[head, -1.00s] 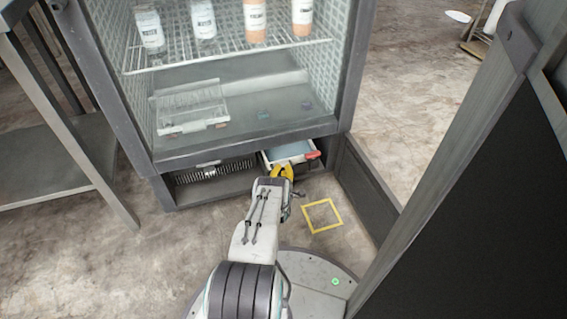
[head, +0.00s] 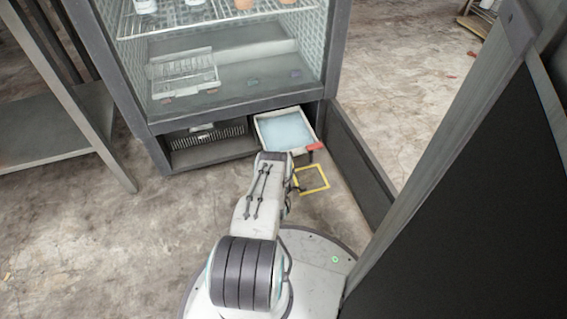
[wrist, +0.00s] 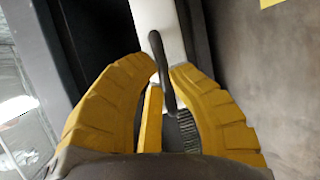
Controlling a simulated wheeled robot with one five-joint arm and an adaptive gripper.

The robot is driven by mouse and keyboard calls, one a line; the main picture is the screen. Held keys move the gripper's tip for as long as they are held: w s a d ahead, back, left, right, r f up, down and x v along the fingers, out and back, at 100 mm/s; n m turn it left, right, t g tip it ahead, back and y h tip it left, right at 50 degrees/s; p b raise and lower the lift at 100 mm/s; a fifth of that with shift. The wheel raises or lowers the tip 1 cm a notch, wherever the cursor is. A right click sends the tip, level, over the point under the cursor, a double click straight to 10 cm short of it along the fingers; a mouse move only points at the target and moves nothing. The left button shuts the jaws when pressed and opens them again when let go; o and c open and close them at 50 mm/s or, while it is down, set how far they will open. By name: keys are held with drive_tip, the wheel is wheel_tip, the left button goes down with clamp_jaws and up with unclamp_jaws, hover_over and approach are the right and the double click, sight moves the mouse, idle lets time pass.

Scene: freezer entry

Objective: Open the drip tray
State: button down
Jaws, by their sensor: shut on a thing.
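The drip tray (head: 285,131) is a shallow white-rimmed tray with pale blue inside. In the head view it stands out from the lower right bay of the glass-front cabinet. A red piece (head: 315,147) is at its front right corner. In the wrist view the tray's white front (wrist: 158,18) is close, with a dark looped handle (wrist: 157,45) on it. My gripper (wrist: 161,66) has its yellow fingers closed around this handle. In the head view my arm hides the fingers and the handle.
The cabinet's shelf holds several bottles (head: 194,3), and a wire rack (head: 184,74) lies on its floor. A vent grille (head: 208,134) is left of the tray. A dark low panel (head: 362,160) stands close on the right. A yellow square (head: 312,180) marks the floor ahead.

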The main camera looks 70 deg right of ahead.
drive_tip(key=shift+s+a, duration=0.15)
drive_tip(key=shift+a, duration=0.05)
drive_tip(key=c, duration=1.1)
unclamp_jaws()
drive_tip(key=shift+r, duration=5)
